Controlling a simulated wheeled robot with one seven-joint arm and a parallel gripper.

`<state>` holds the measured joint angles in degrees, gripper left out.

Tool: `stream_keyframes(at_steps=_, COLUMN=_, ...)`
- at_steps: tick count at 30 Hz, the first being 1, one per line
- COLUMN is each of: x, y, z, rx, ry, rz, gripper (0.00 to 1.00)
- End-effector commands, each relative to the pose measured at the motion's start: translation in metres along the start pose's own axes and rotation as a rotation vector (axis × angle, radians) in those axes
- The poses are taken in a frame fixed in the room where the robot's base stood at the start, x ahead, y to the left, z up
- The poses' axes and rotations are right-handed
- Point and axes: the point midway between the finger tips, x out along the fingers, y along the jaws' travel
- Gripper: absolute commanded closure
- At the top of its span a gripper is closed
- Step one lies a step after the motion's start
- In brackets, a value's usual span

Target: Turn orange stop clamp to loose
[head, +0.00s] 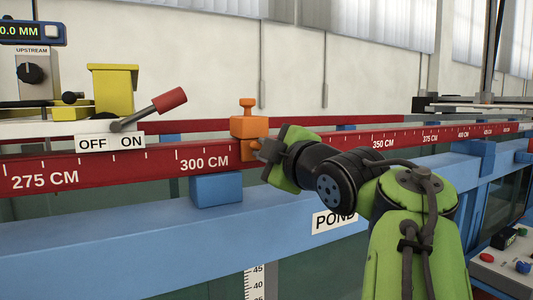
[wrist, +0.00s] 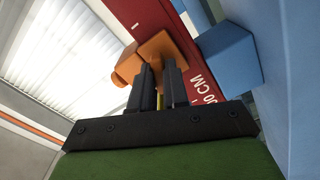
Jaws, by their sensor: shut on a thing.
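The orange stop clamp (head: 249,125) sits on the red scale rail (head: 104,167), just right of the 300 CM mark. A small orange knob stands up from its top. My gripper (head: 258,150) reaches the clamp's lower right front from the right. In the wrist view, the two dark fingers (wrist: 159,88) are close together against the orange clamp (wrist: 158,52). They are shut on a part of it, which the fingers hide. I cannot tell the part's turn angle.
A red-handled lever (head: 150,109) by an OFF/ON plate and a yellow block (head: 113,76) stand left of the clamp. A blue support block (head: 217,189) is under the rail. A control box (head: 507,258) is at lower right.

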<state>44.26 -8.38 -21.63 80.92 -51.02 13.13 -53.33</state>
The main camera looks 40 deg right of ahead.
Motion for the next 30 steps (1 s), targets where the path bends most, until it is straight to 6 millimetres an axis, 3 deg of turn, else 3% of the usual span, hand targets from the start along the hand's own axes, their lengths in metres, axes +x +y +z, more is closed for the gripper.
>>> stream_keyframes(at_steps=8, x=0.000, y=-0.002, z=0.001, rx=0.002, ry=-0.003, rz=-0.005, gripper=1.00)
stream_keyframes(at_steps=9, x=0.000, y=-0.002, z=0.001, rx=0.002, ry=-0.003, rz=-0.005, gripper=0.79)
stream_keyframes(at_steps=13, x=0.000, y=-0.001, z=0.001, rx=0.002, ry=-0.002, rz=-0.004, gripper=0.60)
stream_keyframes(at_steps=23, x=-0.005, y=0.000, z=0.001, rx=0.001, ry=-0.002, rz=-0.001, gripper=0.60)
stream_keyframes(at_steps=26, x=-0.024, y=0.001, z=0.000, rx=0.001, ry=-0.002, rz=0.002, gripper=0.60)
stream_keyframes(at_steps=30, x=-0.063, y=0.001, z=0.000, rx=0.002, ry=-0.001, rz=0.002, gripper=0.60)
